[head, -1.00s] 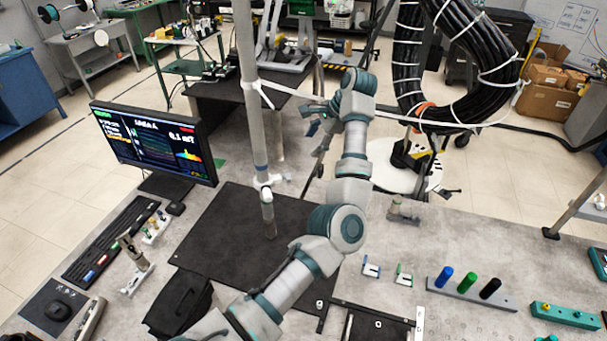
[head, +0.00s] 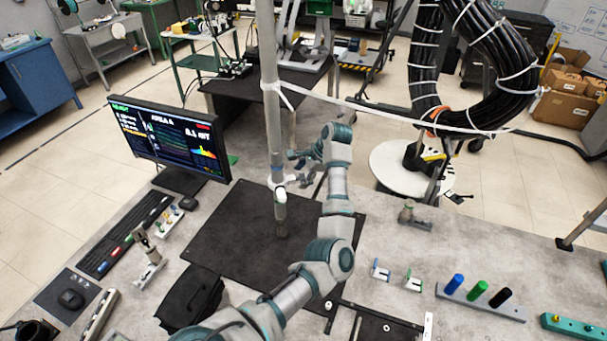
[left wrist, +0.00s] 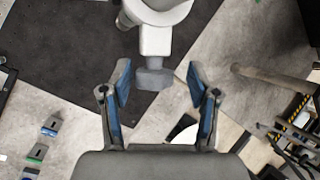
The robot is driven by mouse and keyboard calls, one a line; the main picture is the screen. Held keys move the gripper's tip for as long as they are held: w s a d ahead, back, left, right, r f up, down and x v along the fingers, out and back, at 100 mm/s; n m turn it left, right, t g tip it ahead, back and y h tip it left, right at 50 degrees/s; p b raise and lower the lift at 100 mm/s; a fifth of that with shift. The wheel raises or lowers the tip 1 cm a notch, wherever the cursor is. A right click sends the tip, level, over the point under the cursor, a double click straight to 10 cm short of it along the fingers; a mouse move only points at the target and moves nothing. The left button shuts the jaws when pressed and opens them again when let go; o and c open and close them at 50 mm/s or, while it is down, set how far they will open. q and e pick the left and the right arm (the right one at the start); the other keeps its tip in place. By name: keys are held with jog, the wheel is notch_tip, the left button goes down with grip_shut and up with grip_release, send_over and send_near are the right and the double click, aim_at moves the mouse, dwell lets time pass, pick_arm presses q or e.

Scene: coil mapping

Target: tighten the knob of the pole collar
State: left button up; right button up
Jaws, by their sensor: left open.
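The light grey pole (head: 272,100) stands upright at the middle of the head view. A pale collar (head: 277,182) sits around it low down, above the black mat. The collar also shows at the top of the left wrist view (left wrist: 158,12), with its grey knob (left wrist: 153,77) pointing toward my gripper. My left gripper (head: 300,168) is just right of the collar. In the left wrist view its two blue-padded fingers (left wrist: 158,88) are open, one on each side of the knob, apart from it. My right gripper is not in view.
A monitor (head: 170,140) stands left of the pole. A white strap (head: 400,118) runs from the pole to a black cable coil (head: 425,60). The black mat (head: 225,235) is bare around the pole's foot. Coloured pegs on a rack (head: 480,303) stand at the right.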

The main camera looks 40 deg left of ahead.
pick_arm(q)
jog(key=shift+a+f, duration=0.15)
jog(key=shift+d, duration=0.5)
jog(key=c, duration=0.3)
jog(key=shift+d+r, duration=0.25)
jog(key=shift+d, duration=0.15)
jog(key=c, duration=0.8)
jog(key=shift+a+f, duration=0.1)
jog(key=shift+c, duration=0.3)
jog(key=shift+a, duration=0.15)
jog(key=g+h+p, duration=0.1)
jog(key=h+p, duration=0.1)
jog(key=shift+w+a+m+g+h, duration=0.1)
jog(key=shift+a+m+g+h, duration=0.1)
jog(key=shift+m+g+h, duration=0.15)
jog(key=shift+w+g+h+p, duration=0.1)
jog(key=shift+g+h+p, duration=0.2)
jog(key=shift+g+h, duration=0.05)
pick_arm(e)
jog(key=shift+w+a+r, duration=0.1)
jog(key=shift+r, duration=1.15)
